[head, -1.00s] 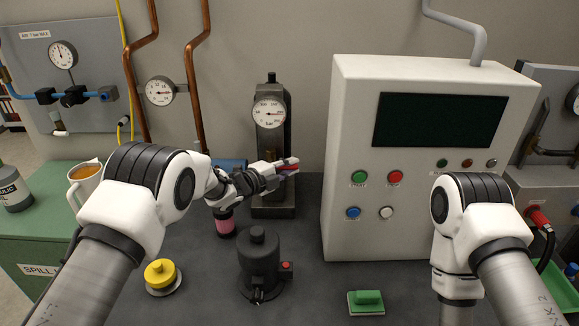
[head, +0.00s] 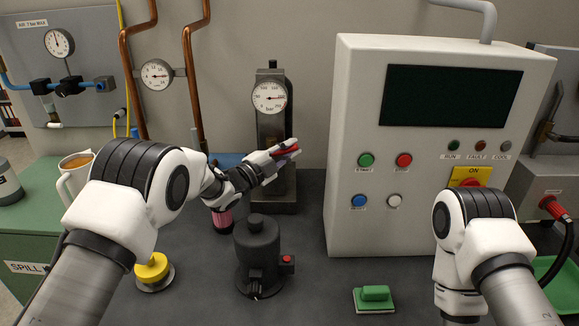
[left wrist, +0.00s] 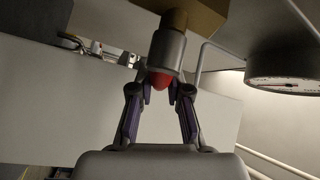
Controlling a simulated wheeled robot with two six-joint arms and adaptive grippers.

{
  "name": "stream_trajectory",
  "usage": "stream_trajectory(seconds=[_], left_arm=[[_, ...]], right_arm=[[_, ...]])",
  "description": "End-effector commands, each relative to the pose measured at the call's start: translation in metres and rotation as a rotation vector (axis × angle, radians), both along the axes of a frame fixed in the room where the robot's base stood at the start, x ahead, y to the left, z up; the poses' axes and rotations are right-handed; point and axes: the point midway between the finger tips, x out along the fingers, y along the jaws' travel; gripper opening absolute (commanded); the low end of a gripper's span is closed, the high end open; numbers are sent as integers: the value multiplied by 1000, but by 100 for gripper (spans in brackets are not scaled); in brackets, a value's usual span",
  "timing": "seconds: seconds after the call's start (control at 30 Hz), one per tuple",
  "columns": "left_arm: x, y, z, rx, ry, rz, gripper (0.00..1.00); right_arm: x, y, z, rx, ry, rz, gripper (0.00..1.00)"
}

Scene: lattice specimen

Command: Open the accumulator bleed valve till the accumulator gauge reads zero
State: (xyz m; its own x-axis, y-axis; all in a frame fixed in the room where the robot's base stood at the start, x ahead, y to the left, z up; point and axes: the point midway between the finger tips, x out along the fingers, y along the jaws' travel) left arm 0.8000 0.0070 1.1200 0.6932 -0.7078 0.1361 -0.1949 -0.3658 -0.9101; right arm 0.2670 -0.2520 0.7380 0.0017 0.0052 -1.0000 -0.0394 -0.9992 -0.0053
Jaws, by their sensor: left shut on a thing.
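The accumulator gauge (head: 269,97) is a round white dial marked bar on a dark upright block (head: 271,135). Its needle points to the right, away from the low end; I cannot read the exact figure. My left gripper (head: 287,151) is in front of the block, below the gauge, with red showing at its fingertips. In the left wrist view, the left gripper (left wrist: 160,92) is shut on a red tip (left wrist: 160,80) under a grey cylinder with a brass-coloured stem (left wrist: 173,20); this looks like the bleed valve. My right gripper is out of view.
A white control cabinet (head: 345,220) with buttons and a yellow switch (head: 470,177) stands to the right. A dark canister (head: 257,250), a yellow knob (head: 153,268) and a green-handled block (head: 374,295) are on the bench. A pink-banded cylinder (head: 222,220) stands under my left forearm.

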Motion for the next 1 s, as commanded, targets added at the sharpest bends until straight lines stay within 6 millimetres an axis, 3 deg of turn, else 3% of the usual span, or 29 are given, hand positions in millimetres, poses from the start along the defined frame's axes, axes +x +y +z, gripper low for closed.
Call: stream_trajectory(seconds=[0.03,0.3,0.9,0.93,1.0], left_arm=[[1,0,-3,-33,-6,1,0],[0,4,8,-182,-6,-1,0],[1,6,18,-243,-9,0,0],[1,6,18,-244,-10,0,20],[1,6,18,-243,-9,1,42]], right_arm=[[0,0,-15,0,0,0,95],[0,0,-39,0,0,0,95],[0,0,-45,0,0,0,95],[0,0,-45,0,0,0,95],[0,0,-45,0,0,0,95]])
